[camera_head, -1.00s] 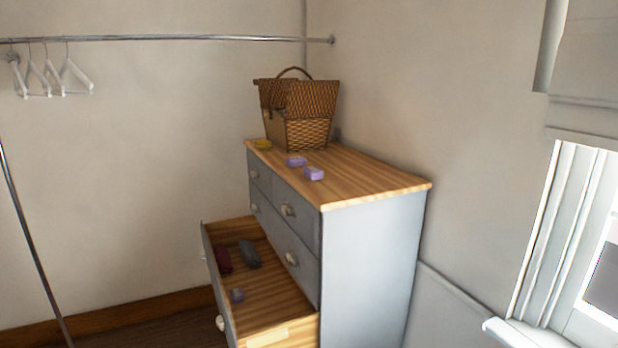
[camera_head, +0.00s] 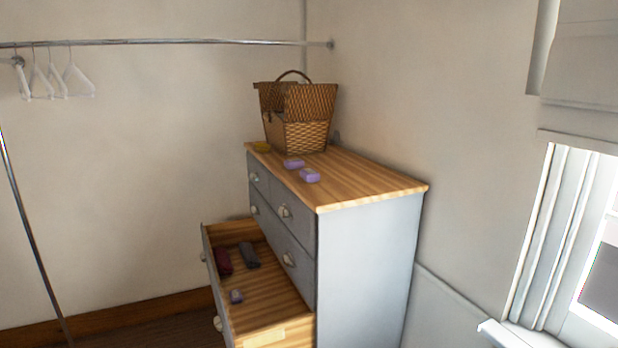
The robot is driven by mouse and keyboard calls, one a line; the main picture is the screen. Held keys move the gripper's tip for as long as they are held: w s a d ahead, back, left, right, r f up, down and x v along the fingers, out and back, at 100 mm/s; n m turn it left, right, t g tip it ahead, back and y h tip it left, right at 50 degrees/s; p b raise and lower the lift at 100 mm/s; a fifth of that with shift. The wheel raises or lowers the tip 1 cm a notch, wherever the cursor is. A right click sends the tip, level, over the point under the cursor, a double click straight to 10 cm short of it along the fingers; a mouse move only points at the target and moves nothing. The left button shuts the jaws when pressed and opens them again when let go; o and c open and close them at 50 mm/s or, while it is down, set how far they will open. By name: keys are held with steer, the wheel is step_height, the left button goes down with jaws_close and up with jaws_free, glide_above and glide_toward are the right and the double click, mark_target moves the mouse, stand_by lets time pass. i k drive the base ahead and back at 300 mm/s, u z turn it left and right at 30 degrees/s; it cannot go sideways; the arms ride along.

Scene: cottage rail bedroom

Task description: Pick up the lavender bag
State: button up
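Two small lavender items lie on the wooden top of the dresser: one (camera_head: 293,164) nearer the basket and another (camera_head: 310,175) closer to the front edge. A third small purple item (camera_head: 236,296) lies inside the open lower drawer (camera_head: 275,310). They are too small to tell which is a bag. My gripper is not in view.
The grey dresser (camera_head: 370,260) stands against the wall with its lower drawer pulled out to the left. Dark red (camera_head: 223,261) and grey (camera_head: 250,255) rolled items lie in the drawer. A metal rail stand (camera_head: 30,230) is at left.

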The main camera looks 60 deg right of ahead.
mark_target(310, 175)
steer(key=z, duration=0.05)
steer(key=i, duration=0.9)
steer(key=u, duration=0.05)
